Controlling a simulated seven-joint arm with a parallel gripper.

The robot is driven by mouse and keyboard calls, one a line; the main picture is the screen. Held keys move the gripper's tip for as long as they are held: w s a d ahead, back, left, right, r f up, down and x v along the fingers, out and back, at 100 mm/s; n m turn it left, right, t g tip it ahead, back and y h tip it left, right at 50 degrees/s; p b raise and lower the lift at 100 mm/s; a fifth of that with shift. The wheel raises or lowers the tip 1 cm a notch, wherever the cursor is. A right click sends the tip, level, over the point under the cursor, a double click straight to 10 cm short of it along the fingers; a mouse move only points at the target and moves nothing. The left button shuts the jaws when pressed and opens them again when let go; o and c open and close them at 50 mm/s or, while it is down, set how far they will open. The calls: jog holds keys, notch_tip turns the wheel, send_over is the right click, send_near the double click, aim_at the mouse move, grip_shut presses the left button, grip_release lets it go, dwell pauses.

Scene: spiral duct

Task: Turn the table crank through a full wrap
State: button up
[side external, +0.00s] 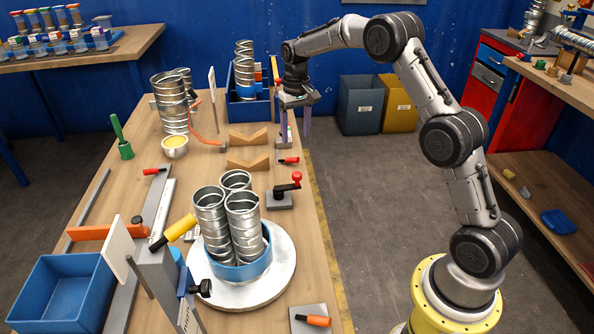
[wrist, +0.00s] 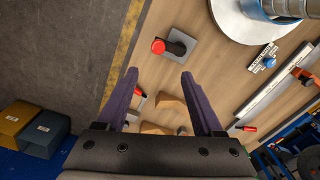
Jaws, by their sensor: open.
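The table crank (side external: 281,192) is a small black arm with a red knob on a grey square base, at the right edge of the wooden table. In the wrist view the crank (wrist: 178,42) lies ahead of my fingertips, its red knob to the left. A white round turntable (side external: 280,285) sits in front of it and carries a blue ring holder (side external: 262,262) with three spiral metal ducts (side external: 243,220). The turntable also shows at the top right of the wrist view (wrist: 232,25). My gripper (side external: 296,138) is open and empty, behind and apart from the crank; its purple fingers (wrist: 159,73) point toward the table.
Two wooden V-blocks (side external: 247,165) and a small red-handled tool (side external: 289,160) lie behind the crank. A blue bin with ducts (side external: 250,110) stands at the back. A grey plate with an orange handle (side external: 309,318) is at the front edge. The floor to the right is open.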

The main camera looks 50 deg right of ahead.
aim_at(297, 174)
notch_tip(297, 174, down, 14)
jog(key=shift+s+d+f, duration=0.1)
jog(key=shift+d, duration=0.05)
dwell(0.4)
grip_shut()
dwell(1.4)
